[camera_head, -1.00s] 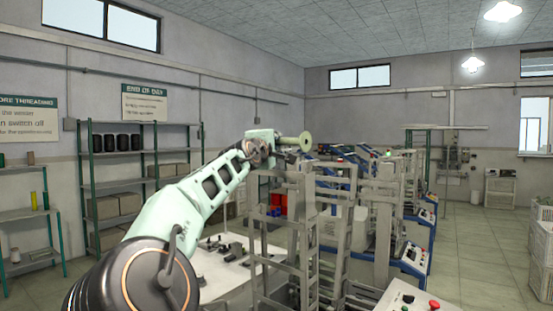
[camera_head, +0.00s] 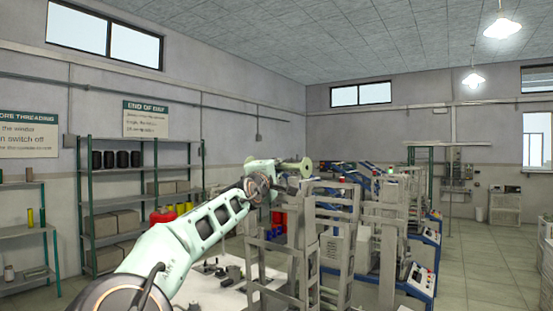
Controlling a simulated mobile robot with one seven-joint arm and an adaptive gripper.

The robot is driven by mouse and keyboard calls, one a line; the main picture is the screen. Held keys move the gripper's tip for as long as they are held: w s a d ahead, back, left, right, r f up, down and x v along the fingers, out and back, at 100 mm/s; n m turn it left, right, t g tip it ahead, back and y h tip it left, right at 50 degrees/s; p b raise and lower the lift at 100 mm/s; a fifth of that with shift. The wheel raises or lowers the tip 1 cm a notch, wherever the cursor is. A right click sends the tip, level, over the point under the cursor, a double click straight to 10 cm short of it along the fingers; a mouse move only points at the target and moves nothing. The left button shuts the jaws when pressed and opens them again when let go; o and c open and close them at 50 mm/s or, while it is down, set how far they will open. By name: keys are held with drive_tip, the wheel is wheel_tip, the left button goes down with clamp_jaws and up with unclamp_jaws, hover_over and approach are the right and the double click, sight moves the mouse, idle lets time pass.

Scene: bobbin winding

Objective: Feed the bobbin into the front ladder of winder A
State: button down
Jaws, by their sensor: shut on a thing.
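My gripper (camera_head: 286,171) is small and dark there, shut on the bobbin. It holds the bobbin in the air, in the picture just above the tops of grey upright ladder frames. One ladder frame (camera_head: 252,255) stands nearest on the left, and another (camera_head: 335,215) stands just right of it. I cannot tell which is the front ladder of winder A. The fingertips and the bobbin's near end are partly hidden.
Blue and grey winding machines (camera_head: 420,279) run in a row behind and right of the ladders. A white table (camera_head: 225,293) with small dark parts lies below my arm. Shelves (camera_head: 140,205) stand at the left wall. The floor (camera_head: 480,265) at right is clear.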

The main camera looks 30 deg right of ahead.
wheel_tip(320, 180, down, 2)
drive_tip(key=shift+f, duration=0.1)
drive_tip(key=shift+f+b, duration=0.1)
drive_tip(key=shift+b, duration=0.25)
idle(0.8)
drive_tip(key=shift+b, duration=0.3)
wheel_tip(320, 180, down, 6)
drive_tip(key=b, duration=0.6)
drive_tip(key=shift+d, duration=0.15)
wheel_tip(320, 180, down, 6)
drive_tip(key=b, duration=0.6)
drive_tip(key=shift+w+d, duration=0.1)
drive_tip(key=shift+d, duration=0.05)
